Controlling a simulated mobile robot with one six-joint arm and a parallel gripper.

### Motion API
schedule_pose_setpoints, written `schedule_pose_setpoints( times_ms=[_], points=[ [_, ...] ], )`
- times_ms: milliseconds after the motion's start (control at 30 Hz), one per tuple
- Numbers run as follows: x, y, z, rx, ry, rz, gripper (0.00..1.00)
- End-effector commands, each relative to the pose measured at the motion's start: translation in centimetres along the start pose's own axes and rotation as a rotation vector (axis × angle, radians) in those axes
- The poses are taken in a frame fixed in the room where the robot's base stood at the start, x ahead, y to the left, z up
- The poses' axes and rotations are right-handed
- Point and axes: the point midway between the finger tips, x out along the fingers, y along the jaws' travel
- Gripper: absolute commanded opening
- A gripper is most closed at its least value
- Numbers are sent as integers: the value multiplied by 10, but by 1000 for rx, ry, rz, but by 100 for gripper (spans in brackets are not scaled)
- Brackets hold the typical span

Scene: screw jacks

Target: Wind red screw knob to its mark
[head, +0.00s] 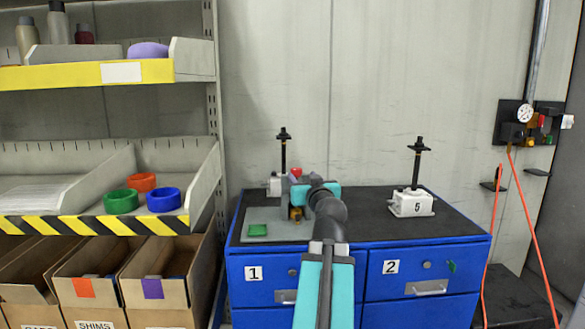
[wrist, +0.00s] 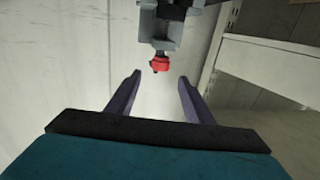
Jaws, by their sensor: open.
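The red screw knob (wrist: 160,65) shows at the top middle of the wrist view, on a grey block-like part. In the head view the red knob (head: 296,172) is a small spot beside the left jack (head: 283,150), whose lower part is partly hidden by my arm. My gripper (wrist: 160,77) is open and empty. Its two dark fingers stand to either side below the knob, with the knob just beyond the fingertips and roughly centred between them. I see no contact. The knob's mark cannot be made out.
Shelves (head: 92,75) with bins and coloured rings stand at the left. A wall is close behind.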

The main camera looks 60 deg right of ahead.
Motion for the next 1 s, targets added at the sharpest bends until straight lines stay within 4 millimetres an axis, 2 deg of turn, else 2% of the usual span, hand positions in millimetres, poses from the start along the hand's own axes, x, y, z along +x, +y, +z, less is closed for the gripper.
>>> schedule_pose_setpoints(
  times_ms=[1000],
  points=[
    [99,-1,-1,0,-1,-3,47]
  ],
)
